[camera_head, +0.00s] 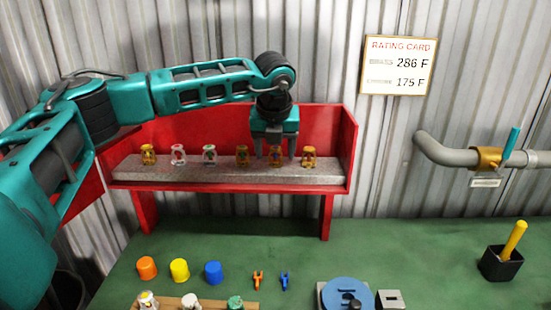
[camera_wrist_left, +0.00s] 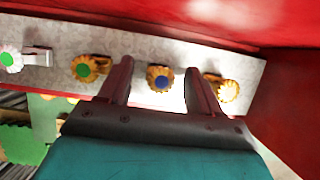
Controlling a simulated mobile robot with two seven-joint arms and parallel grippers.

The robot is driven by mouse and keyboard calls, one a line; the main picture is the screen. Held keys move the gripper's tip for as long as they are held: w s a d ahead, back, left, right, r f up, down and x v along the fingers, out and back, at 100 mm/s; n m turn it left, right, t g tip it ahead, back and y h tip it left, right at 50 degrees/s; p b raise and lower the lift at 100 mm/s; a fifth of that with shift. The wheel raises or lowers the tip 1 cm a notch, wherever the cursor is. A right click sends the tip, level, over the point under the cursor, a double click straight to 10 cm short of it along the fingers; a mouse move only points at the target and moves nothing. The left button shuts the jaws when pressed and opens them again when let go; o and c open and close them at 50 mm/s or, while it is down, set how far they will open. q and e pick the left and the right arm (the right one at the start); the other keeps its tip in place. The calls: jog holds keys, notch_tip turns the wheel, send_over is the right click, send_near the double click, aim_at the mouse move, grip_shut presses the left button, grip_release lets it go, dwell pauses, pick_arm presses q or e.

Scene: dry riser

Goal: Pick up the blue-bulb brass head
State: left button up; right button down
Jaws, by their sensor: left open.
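The blue-bulb brass head (camera_wrist_left: 160,78) shows a blue centre in a gold ring, on the grey shelf slab (camera_head: 200,174). In the head view this brass head (camera_head: 275,157) stands upright, second from the right in the row. My left gripper (camera_head: 276,150) reaches down from above and is open. In the wrist view its fingers lie on either side of the blue-bulb head; I cannot tell whether they touch it. My right gripper is out of view.
Chrome heads (camera_head: 209,154) and another brass head (camera_head: 148,154) stand further left. The red rack (camera_head: 327,130) has a back wall and side walls. Coloured caps (camera_head: 179,270), small clips (camera_head: 284,281) and a blue disc (camera_head: 346,293) lie on the green bench (camera_head: 390,245) below.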

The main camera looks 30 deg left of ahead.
pick_arm(q)
jog(key=shift+w+f, duration=0.1)
jog(key=shift+f, duration=0.25)
jog(key=shift+c, duration=0.3)
jog(key=shift+r, duration=0.1)
grip_shut()
